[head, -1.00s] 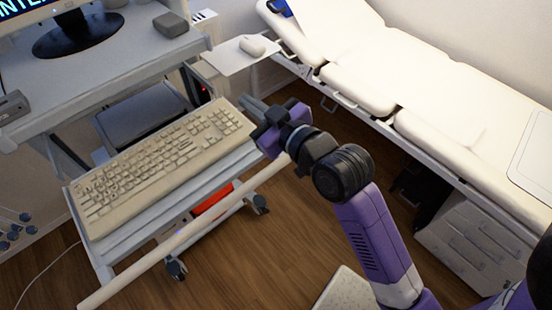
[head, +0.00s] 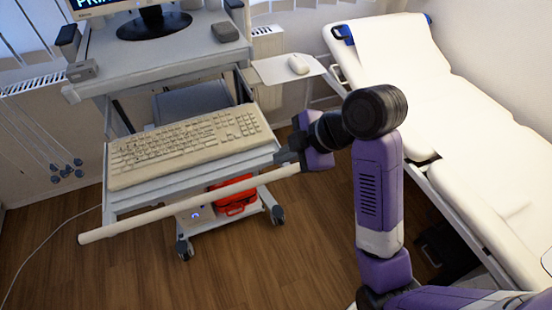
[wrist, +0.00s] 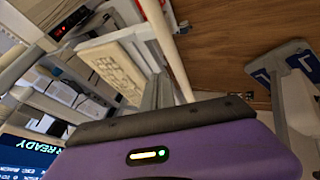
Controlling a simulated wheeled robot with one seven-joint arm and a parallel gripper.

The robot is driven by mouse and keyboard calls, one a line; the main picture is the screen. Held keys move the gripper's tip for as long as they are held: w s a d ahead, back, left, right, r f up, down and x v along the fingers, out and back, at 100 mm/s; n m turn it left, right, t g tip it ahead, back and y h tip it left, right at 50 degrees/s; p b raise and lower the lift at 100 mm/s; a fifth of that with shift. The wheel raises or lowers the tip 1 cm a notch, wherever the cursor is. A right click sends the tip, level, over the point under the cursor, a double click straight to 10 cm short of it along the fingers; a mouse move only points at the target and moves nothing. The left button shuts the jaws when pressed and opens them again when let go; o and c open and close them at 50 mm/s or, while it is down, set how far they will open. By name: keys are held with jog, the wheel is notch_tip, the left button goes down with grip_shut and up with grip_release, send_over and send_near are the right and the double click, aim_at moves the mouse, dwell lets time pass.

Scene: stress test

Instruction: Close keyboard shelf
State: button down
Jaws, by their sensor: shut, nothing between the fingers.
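The grey keyboard shelf (head: 205,176) is pulled out from the cart, below the desk top. A beige keyboard (head: 185,145) lies on it and also shows in the wrist view (wrist: 118,70). A pale round bar (head: 190,204) runs along the shelf's front and also shows in the wrist view (wrist: 166,50). My gripper (head: 284,157) is shut and empty at the shelf's front right corner, close to the bar's right end. I cannot tell whether it touches the shelf or bar.
A monitor (head: 155,22) stands on the cart's top (head: 175,50). A small side tray (head: 270,70) with a white mouse (head: 299,64) sticks out at right. A white exam couch (head: 420,90) stands on the right. A red box (head: 232,200) sits low in the cart. Wood floor in front is clear.

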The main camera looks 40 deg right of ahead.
jog(key=x, duration=0.9)
jog(key=shift+p, duration=0.4)
